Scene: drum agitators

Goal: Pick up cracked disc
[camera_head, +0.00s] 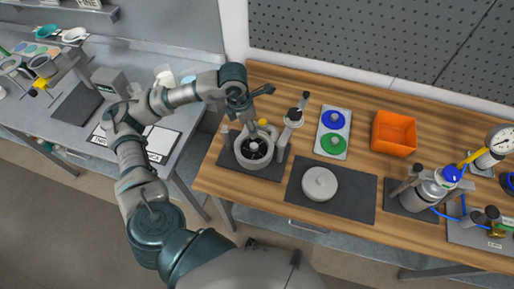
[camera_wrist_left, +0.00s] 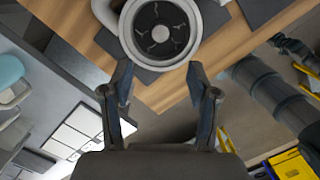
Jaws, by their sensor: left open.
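The cracked disc (camera_head: 254,150) is dark with pale crack lines and a light round hub. It sits inside the open grey drum (camera_head: 260,171) on the left part of the wooden bench. In the left wrist view, the disc (camera_wrist_left: 160,28) shows at the top centre, ringed by the drum's pale rim (camera_wrist_left: 128,31). My left gripper (camera_head: 258,108) is over the bench, close to the drum. In the wrist view, its fingers (camera_wrist_left: 159,75) are spread apart with nothing between them, and the drum appears beyond the tips. My right gripper is not seen.
A grey round lid (camera_head: 320,183) lies on a dark mat right of the drum. Behind it, a white tray (camera_head: 346,133) holds a blue disc (camera_head: 333,117) and a green disc (camera_head: 333,143). An orange bin (camera_head: 394,132) and a gas regulator stand further right. A jointed post (camera_head: 293,118) rises beside the drum.

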